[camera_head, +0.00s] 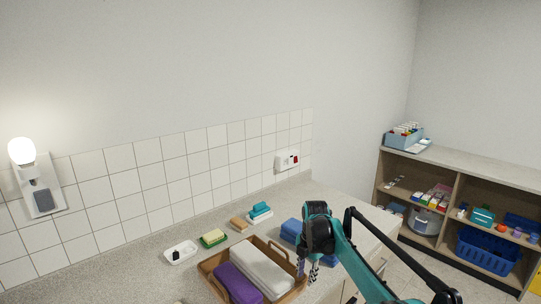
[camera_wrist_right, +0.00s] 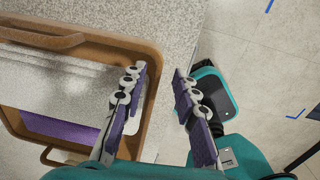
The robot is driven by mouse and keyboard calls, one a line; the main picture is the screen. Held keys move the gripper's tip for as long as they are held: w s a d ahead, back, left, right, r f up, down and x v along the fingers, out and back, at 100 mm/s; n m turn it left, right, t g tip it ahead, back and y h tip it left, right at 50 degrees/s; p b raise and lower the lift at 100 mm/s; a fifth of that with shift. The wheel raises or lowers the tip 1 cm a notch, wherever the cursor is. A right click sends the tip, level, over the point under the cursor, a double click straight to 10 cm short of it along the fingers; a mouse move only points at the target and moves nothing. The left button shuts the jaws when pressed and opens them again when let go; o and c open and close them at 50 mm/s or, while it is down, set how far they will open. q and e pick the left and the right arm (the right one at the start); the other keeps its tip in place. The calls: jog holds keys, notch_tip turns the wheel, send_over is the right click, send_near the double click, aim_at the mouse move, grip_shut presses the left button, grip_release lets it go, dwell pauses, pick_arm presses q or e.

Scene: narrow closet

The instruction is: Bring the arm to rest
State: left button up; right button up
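My right gripper (camera_head: 313,272) hangs at the end of the teal and black right arm, over the counter (camera_head: 337,213) beside the right end of the wooden tray (camera_head: 207,268). In the right wrist view my right gripper (camera_wrist_right: 160,90) has its two fingers apart, with nothing between them but the counter and floor behind. The tray's rim (camera_wrist_right: 140,47) passes behind the left finger in that view. My left gripper is in neither view.
The tray holds a white folded towel (camera_head: 262,268) and a purple one (camera_head: 238,283). A shelf unit (camera_head: 450,163) stands at the right, with floor between.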

notch_tip(320, 180, up, 7)
jog(key=s+d+r+m+t, duration=0.2)
jog(key=s+r+m, duration=0.1)
jog(key=s+m, duration=0.4)
jog(key=s+d+r+m+t, duration=0.1)
jog(key=s+d+r+m, duration=0.1)
jog(key=s+m, duration=0.55)
jog(key=s+d+f+m+t, duration=0.1)
jog(key=s+f+m, duration=0.3)
jog(key=s, duration=0.5)
jog(key=s+d+f+m+t, duration=0.1)
jog(key=s+f+m+t, duration=0.1)
jog(key=s+f+m, duration=0.3)
jog(key=s+m, duration=0.3)
jog(key=s, duration=0.1)
jog(key=shift+s+d+t+h, duration=0.3)
jog(key=shift+s, duration=0.05)
